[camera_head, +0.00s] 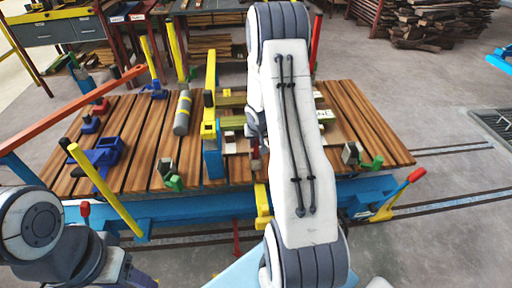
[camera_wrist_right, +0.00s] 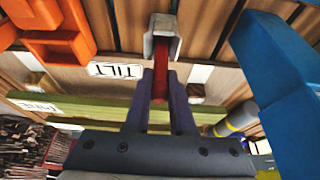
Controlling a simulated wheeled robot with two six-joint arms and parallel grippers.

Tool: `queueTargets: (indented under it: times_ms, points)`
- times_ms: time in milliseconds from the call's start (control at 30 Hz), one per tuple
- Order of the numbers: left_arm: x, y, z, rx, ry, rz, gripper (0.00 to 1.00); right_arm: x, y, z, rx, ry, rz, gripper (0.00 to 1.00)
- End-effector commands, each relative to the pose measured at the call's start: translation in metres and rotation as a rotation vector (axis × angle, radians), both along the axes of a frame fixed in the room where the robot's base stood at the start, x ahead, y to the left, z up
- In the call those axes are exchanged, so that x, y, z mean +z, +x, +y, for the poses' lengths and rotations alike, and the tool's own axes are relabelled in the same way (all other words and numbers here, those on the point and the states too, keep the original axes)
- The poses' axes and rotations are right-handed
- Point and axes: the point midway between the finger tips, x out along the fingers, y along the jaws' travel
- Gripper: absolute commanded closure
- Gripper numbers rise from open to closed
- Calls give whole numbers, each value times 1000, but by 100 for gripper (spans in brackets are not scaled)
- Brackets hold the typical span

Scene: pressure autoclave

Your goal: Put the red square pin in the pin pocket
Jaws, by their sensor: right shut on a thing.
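In the right wrist view my right gripper (camera_wrist_right: 161,82) is shut on the red square pin (camera_wrist_right: 160,88), which stands between its two dark fingers. The far part of the pin lies in line with a grey U-shaped metal bracket (camera_wrist_right: 160,24), seemingly the pin pocket. The picture does not show how deep the pin sits in it. In the head view my right arm covers most of this spot. My left arm enters at the lower left, and only a dark end part of its gripper (camera_head: 142,279) shows, with the fingers out of sight.
A slatted wooden table (camera_head: 340,110) on a blue frame carries yellow posts, clamps and a grey cylinder (camera_head: 183,112). A blue upright (camera_wrist_right: 275,65) stands close to the right of the gripper. Orange brackets (camera_wrist_right: 62,35) and a TILT label (camera_wrist_right: 117,70) lie to its left.

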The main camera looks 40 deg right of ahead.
Motion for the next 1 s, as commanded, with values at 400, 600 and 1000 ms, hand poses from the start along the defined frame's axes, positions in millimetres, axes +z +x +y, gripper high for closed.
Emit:
queueTargets:
  times_ms: [400, 600, 1000]
  points:
    - [-2, 0, 0, 0, -1, -1, 43, -1, 0, 0, 0, -1, -1, 48]
    - [-2, 0, 0, 0, -1, -1, 43, -1, 0, 0, 0, -1, -1, 48]
    - [24, 0, 0, 0, 0, 0, 43, 41, -11, 7, -1, -1, -2, 48]
